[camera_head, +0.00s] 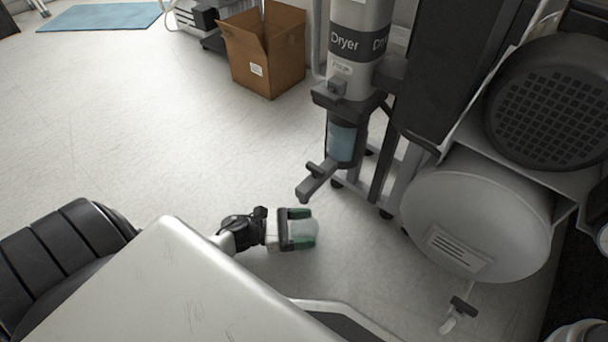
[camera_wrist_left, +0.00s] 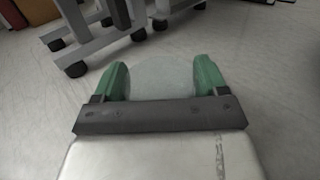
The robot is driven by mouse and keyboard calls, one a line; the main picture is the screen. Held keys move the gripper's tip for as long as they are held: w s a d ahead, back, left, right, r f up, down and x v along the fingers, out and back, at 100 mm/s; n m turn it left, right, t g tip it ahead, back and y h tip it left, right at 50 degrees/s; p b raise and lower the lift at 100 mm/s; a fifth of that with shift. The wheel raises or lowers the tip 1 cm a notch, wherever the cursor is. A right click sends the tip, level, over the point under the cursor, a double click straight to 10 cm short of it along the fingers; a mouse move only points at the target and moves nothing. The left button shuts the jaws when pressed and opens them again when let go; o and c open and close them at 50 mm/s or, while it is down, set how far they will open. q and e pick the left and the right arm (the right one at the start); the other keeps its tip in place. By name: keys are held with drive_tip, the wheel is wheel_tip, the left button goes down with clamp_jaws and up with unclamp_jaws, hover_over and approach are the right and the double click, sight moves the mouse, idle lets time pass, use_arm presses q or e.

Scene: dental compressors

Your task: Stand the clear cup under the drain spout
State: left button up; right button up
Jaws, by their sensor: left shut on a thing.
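My left gripper (camera_head: 297,231) is shut on the clear cup (camera_head: 303,233), with its green-tipped fingers on either side of the cup. In the left wrist view the clear cup (camera_wrist_left: 160,80) shows between the two fingertips of the left gripper (camera_wrist_left: 162,82). The dark drain spout (camera_head: 313,183) sticks out low from the dryer (camera_head: 358,45), below its blue-tinted bowl (camera_head: 342,142). In the head view the cup is below the spout in the picture and apart from it. The cup's height above the floor is hard to tell. My right gripper is not in view.
A grey compressor tank (camera_head: 478,215) stands right of the dryer, with a small valve (camera_head: 458,310) below it. Black-footed frame legs (camera_wrist_left: 75,65) stand ahead in the left wrist view. An open cardboard box (camera_head: 263,50) is at the back. The floor (camera_head: 150,130) at left is clear.

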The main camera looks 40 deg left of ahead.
use_arm(q)
drive_tip(key=shift+f, duration=0.15)
drive_tip(key=o, duration=0.9)
drive_tip(key=p+v, duration=0.1)
drive_tip(key=v, duration=0.2)
drive_tip(key=p+v, duration=0.2)
drive_tip(key=v, duration=0.2)
drive_tip(key=p+v, duration=0.1)
drive_tip(key=v, duration=0.3)
drive_tip(key=shift+s+a+r+p, duration=0.1)
drive_tip(key=shift+r+p, duration=0.15)
drive_tip(key=shift+p, duration=0.1)
drive_tip(key=shift+s+a+f, duration=0.1)
drive_tip(key=shift+s+a, duration=0.15)
drive_tip(key=shift+a, duration=0.05)
